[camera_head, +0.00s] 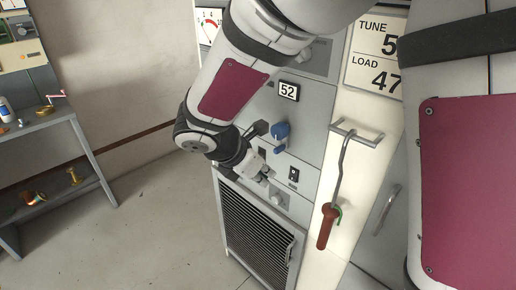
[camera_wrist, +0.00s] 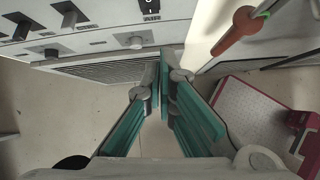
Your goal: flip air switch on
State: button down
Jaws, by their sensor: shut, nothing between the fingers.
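A small black switch with a white mark (camera_head: 293,174) is on the grey rack panel, just right of my gripper (camera_head: 262,177). A black switch with a white mark also shows at the top edge of the wrist view (camera_wrist: 150,6), partly cut off.
A blue knob (camera_head: 281,131) sits above the switch, and a round pale knob (camera_head: 278,199) below it. A vent grille (camera_head: 257,232) fills the lower rack. A red-handled hook (camera_head: 327,226) hangs at right. A workbench (camera_head: 45,121) stands left, with open floor between.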

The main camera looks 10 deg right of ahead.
aim_at(293, 175)
jog(key=shift+w+a+f+n, duration=0.35)
jog(key=shift+a+f+n, duration=0.15)
jog(key=shift+a+n, duration=0.2)
jog(key=shift+d, duration=0.1)
jog(key=shift+w+d+r+x, duration=0.25)
jog(key=shift+d+r+x, duration=0.05)
jog(key=shift+x, duration=1.85)
jog(key=shift+w+d+r+x, duration=0.25)
jog(key=shift+d+r+x, duration=0.1)
jog(key=shift+x, duration=1.75)
jog(key=shift+w+d+r+x, duration=0.25)
jog(key=shift+d+x, duration=0.05)
jog(key=shift+x, duration=1.85)
